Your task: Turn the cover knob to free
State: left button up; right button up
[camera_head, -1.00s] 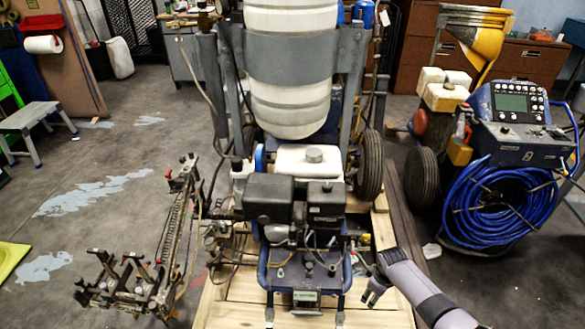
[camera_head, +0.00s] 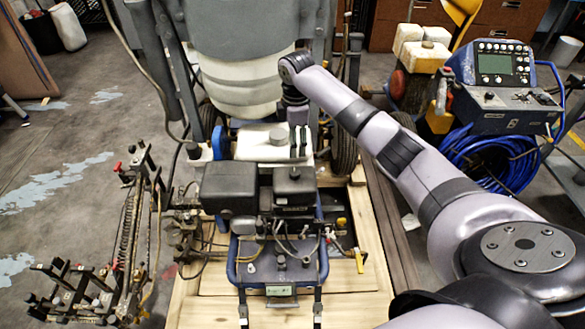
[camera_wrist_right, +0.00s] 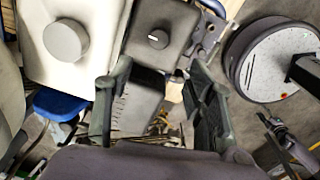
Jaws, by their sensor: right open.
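The cover knob (camera_wrist_right: 158,39) is a small round dark knob with a light mark across it. It sits on a dark grey engine cover (camera_wrist_right: 150,18) at the top of the right wrist view. My right gripper (camera_wrist_right: 155,82) is open and empty, its fingers apart below the knob in that view and not touching it. In the head view my right gripper (camera_head: 298,142) points down over the white tank, behind the black engine boxes (camera_head: 229,188). My left gripper is out of view.
A white tank with a round grey cap (camera_wrist_right: 66,40) is close beside the cover. A large white drum (camera_head: 240,75) and grey frame posts rise behind. The blue-hosed machine (camera_head: 503,85) stands at the right. Open floor (camera_head: 60,150) lies to the left.

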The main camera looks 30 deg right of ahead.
aim_at(295, 172)
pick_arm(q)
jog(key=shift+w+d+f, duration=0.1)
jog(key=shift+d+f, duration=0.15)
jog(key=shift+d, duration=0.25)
pick_arm(e)
jog(key=f, duration=1.2)
jog(key=shift+w+d+f, duration=0.1)
jog(key=shift+w, duration=0.15)
jog(key=c, duration=1.2)
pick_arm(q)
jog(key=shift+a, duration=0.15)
pick_arm(e)
jog(key=shift+o, duration=0.2)
